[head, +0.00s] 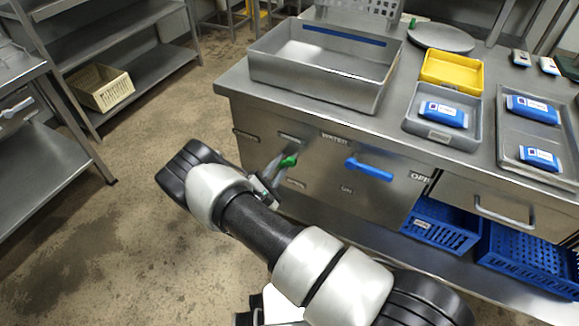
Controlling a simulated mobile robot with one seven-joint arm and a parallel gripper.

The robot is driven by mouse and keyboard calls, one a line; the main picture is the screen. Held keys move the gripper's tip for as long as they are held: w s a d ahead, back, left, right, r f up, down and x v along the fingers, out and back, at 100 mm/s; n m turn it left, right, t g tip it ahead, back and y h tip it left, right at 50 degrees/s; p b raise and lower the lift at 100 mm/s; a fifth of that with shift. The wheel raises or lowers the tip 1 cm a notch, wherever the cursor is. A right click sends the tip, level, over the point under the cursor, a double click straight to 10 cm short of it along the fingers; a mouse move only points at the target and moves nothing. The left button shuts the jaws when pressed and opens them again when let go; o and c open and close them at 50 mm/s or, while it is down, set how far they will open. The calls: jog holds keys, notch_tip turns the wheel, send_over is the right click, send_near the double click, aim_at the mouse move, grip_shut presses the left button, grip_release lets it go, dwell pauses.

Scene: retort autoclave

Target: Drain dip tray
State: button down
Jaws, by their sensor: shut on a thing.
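The deep steel tray (262,72), open at the top, sits at the left end of the steel bench; its inside looks bare, and I cannot tell whether water stands in it. Below it, on the bench front, a green-ended lever (290,160) shows beside small labels. My gripper (279,170) is at this lever and shut on it, as far as the view shows; my wrist hides part of the fingers.
On the bench stand a yellow tray (452,72), a grey tray (412,122) with a blue pouch, and a steel tray (507,150) with two pouches. Blue crates (440,225) sit below. A rack (110,62) stands left; the floor between is clear.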

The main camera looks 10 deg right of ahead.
aim_at(283, 148)
jog(key=m, duration=0.1)
jog(key=r+m, duration=0.1)
jog(key=m, duration=0.1)
jog(key=shift+w+a+r+m, duration=0.1)
jog(key=shift+w+a+m, duration=0.1)
jog(key=shift+a+m, duration=0.15)
jog(key=shift+w+a+r+m, duration=0.1)
jog(key=shift+r+m, duration=0.3)
jog(key=shift+m, duration=0.6)
jog(key=shift+a+r+m, duration=0.1)
jog(key=shift+r+m, duration=0.3)
jog(key=shift+m, duration=0.55)
jog(key=c, duration=1.6)
grip_release()
jog(key=shift+r, duration=0.1)
jog(key=p+v, duration=0.2)
jog(key=v, duration=1.5)
jog(key=shift+a, duration=0.1)
